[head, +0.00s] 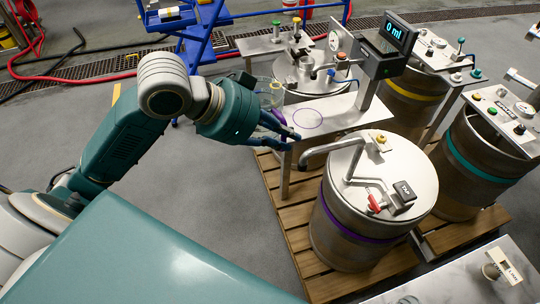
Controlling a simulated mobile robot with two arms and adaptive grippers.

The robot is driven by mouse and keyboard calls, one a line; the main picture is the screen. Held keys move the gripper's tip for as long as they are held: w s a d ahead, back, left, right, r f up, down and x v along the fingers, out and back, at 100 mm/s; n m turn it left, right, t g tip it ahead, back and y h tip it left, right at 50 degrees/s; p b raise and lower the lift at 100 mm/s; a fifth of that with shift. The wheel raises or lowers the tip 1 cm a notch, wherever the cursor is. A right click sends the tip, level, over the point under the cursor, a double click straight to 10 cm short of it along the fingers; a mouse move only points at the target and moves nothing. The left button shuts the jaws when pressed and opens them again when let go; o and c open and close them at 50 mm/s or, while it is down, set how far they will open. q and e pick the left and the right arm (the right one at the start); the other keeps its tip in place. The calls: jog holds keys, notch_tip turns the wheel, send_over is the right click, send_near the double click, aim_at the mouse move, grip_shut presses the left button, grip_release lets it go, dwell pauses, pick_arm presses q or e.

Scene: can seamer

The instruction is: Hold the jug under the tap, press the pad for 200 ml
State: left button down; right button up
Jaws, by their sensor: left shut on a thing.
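My left gripper (286,130) is shut on a clear jug (268,92), which is partly hidden behind the gripper. They are over the left end of a small steel table, beside a purple ring marked on its top. The tap is a bent steel pipe (335,146) on the lid of a purple-banded drum; its spout end is just below and right of my fingers, and the jug is not under it. A dark pad (403,190) marked TAP sits on the lid's right side, near a red handle. A display (396,33) reads 0 ml. My right gripper is not in view.
The purple-banded drum (345,240) stands on a wooden pallet. Drums with yellow (415,95) and teal (470,165) bands stand to the right. Steel panels with knobs and gauges crowd the back. A blue trolley (205,35) stands at the back left. Floor at left is open.

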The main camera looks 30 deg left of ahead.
pick_arm(q)
jog(key=s+d+f+m+g+h, duration=0.1)
jog(key=s+d+f, duration=0.1)
jog(key=f, duration=0.7)
jog(key=s+d+f+m, duration=0.1)
jog(key=s+d+f, duration=0.1)
jog(key=f, duration=0.7)
jog(key=s+d+f+m, duration=0.1)
jog(key=s+d+f, duration=0.8)
jog(key=f, duration=0.2)
jog(key=w+a, duration=0.3)
jog(key=w, duration=1.1)
jog(key=shift+a+r+g+h+b, duration=0.25)
jog(key=shift+a+g+h+b, duration=0.15)
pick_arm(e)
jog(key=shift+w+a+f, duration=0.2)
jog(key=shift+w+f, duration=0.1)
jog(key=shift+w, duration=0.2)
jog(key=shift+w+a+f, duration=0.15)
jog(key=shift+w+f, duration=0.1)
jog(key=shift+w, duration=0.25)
